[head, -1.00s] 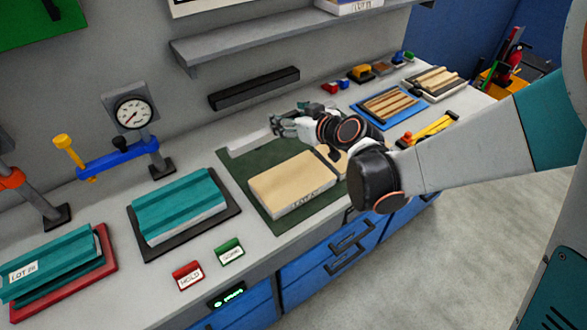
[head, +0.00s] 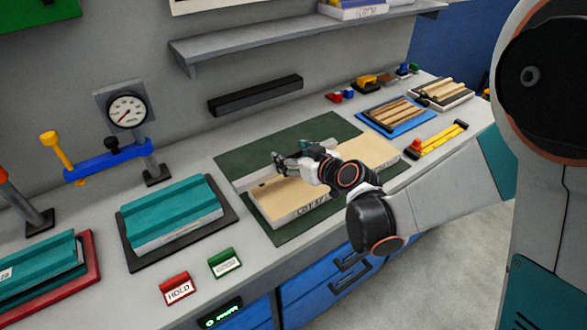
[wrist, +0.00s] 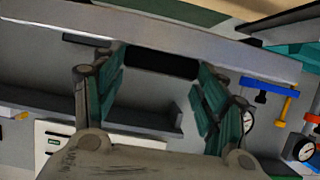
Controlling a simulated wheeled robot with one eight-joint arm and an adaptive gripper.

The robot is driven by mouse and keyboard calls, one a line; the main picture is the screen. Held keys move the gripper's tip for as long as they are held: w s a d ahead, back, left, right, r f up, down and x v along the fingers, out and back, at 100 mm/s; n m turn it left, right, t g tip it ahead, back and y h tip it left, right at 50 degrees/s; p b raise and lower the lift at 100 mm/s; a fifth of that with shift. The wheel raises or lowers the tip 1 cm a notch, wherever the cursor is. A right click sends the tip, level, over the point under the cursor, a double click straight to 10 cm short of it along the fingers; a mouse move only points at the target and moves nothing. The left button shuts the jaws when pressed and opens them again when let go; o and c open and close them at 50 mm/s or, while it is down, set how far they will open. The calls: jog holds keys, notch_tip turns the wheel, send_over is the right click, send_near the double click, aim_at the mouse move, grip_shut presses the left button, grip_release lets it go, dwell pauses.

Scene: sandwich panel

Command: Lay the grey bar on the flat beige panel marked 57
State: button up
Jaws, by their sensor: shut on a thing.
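The flat beige panel (head: 290,196) lies on a dark green mat, its lot label on the front edge. The number is hard to read. My gripper (head: 284,164) is shut on the grey bar (head: 252,178), a long pale strip along the panel's rear side. I cannot tell whether the bar touches the panel. My gripper and wrist hide the bar's middle and part of the panel.
Green mat (head: 245,158) is bare behind the bar. A teal ribbed panel (head: 172,212) stands left on a dark mat. A blue tray (head: 372,118) with wooden strips and a yellow tool (head: 437,140) lie right. HOLD sign (head: 179,288) stands in front.

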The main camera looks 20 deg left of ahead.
jog(key=shift+f+b, duration=1.05)
jog(key=shift+f, duration=0.7)
jog(key=shift+f, duration=0.1)
jog(key=o, duration=1.8)
jog(key=shift+o, duration=0.2)
jog(key=shift+s+d+r, duration=0.15)
jog(key=shift+d+r, duration=0.05)
jog(key=shift+r, duration=0.05)
jog(key=p+v, duration=0.3)
jog(key=v, duration=0.8)
jog(key=shift+s+d, duration=0.15)
jog(key=shift+r, duration=0.1)
